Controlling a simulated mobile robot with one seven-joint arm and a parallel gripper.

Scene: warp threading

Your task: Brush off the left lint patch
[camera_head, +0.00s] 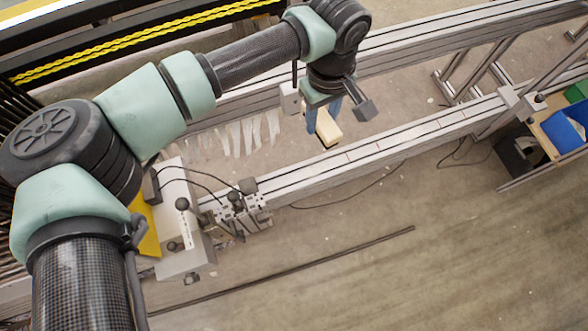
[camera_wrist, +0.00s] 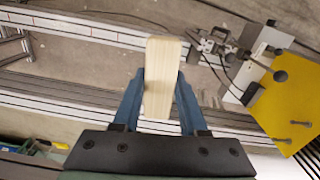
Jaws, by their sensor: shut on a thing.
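My gripper (camera_head: 323,117) is at the upper middle of the head view, above the far side of the long grey rail (camera_head: 400,132). Its blue fingers are shut on a pale wooden brush (camera_head: 328,130), which points down between them. In the wrist view the brush (camera_wrist: 160,70) is held upright between the two fingers, and its end sticks out past the fingertips. The brush's working face is hidden. I cannot make out a distinct lint patch in either view.
Pale hanging strips (camera_head: 236,136) are left of my gripper. A clamp fixture with cables (camera_head: 238,205) sits at the rail's left end, by a yellow plate (camera_wrist: 285,112). Blue and green bins (camera_head: 562,130) stand at the right. The floor in front of the rail is mostly clear.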

